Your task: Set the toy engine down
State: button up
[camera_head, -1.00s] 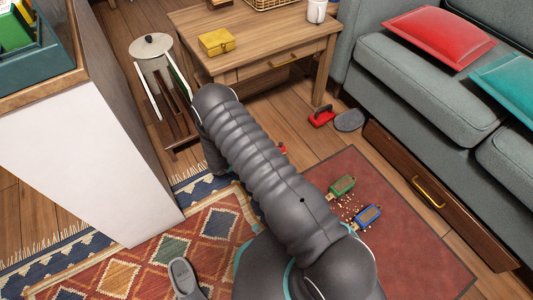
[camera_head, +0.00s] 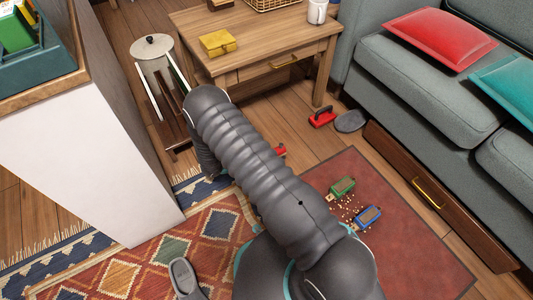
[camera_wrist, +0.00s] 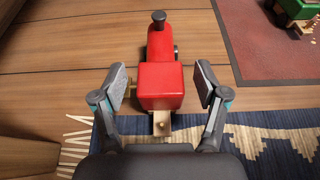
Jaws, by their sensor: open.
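The red toy engine (camera_wrist: 161,86) stands upright on the wooden floor in the wrist view, with its dark funnel (camera_wrist: 158,18) pointing away from me. A small wooden peg shows at its near end. My gripper (camera_wrist: 162,76) is open, with one finger on each side of the engine's rear block and a visible gap on both sides. In the head view only a small red part of the engine (camera_head: 280,151) shows past my arm; the rest, and my gripper, are hidden there.
A green wagon (camera_head: 342,187) and a blue wagon (camera_head: 368,216) sit on the red rug (camera_head: 420,255) among scattered small bits. The patterned rug's fringe (camera_wrist: 75,145) lies near my gripper.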

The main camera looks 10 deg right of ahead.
jog(key=v, duration=0.9)
jog(key=s+d+r+m+g+y, duration=0.1)
jog(key=s+d+r+m+y, duration=0.2)
jog(key=r, duration=0.7)
jog(key=d+r+m+g+y, duration=0.15)
jog(key=r+m, duration=0.25)
jog(key=r, duration=0.6)
jog(key=s+d+r+m+g+y, duration=0.1)
jog(key=s+d+r+m+g, duration=0.2)
jog(key=r, duration=0.7)
jog(key=s+d+r+m+t+y, duration=0.1)
jog(key=s+r+m+t+y, duration=0.2)
jog(key=s+r, duration=0.6)
jog(key=s+d+r+m+t+y, duration=0.1)
jog(key=s+r+m+t+y, duration=0.3)
jog(key=s+r+m, duration=0.4)
jog(key=s+r, duration=0.1)
jog(key=s, duration=0.3)
jog(key=shift+d+m+p, duration=0.3)
jog(key=shift+d, duration=0.1)
